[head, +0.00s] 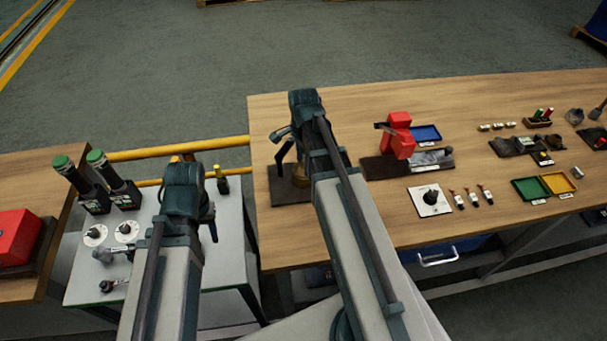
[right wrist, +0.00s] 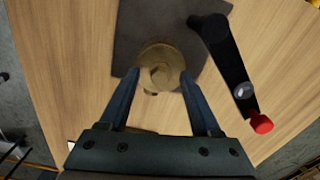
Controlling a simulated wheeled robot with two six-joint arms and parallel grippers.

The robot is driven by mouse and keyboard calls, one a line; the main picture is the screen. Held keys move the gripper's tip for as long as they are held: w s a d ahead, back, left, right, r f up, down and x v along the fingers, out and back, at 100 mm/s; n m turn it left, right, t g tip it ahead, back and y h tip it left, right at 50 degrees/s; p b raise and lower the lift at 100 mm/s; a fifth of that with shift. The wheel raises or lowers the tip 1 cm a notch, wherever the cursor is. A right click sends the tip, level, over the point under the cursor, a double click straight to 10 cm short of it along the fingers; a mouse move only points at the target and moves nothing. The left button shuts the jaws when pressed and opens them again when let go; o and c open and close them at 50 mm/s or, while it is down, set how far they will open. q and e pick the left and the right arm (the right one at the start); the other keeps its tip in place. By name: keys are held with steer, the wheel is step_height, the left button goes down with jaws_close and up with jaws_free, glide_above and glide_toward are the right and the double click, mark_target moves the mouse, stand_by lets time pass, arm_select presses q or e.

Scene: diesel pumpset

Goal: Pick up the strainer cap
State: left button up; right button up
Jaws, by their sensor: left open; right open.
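The strainer cap, a round brass piece with a raised centre boss (right wrist: 160,62), sits on a dark square plate in the right wrist view. In the head view a bit of brass (head: 300,178) shows beside my right arm, the rest hidden by it. My right gripper (right wrist: 159,76) is open, with one fingertip on each side of the near part of the cap. I cannot tell whether the fingers touch it. My left gripper (head: 212,226) is open and apart from the cap, over the grey-topped table.
A black lever with a red knob (right wrist: 262,123) lies close to the right of the cap. Black-and-green cylinders (head: 115,177) stand at left. Bare wood surrounds the dark plate (head: 282,196).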

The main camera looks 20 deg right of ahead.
arm_select(q)
steer(key=shift+f, duration=0.1)
arm_select(e)
steer(key=shift+f, duration=0.1)
jaws_close()
stand_by(0.6)
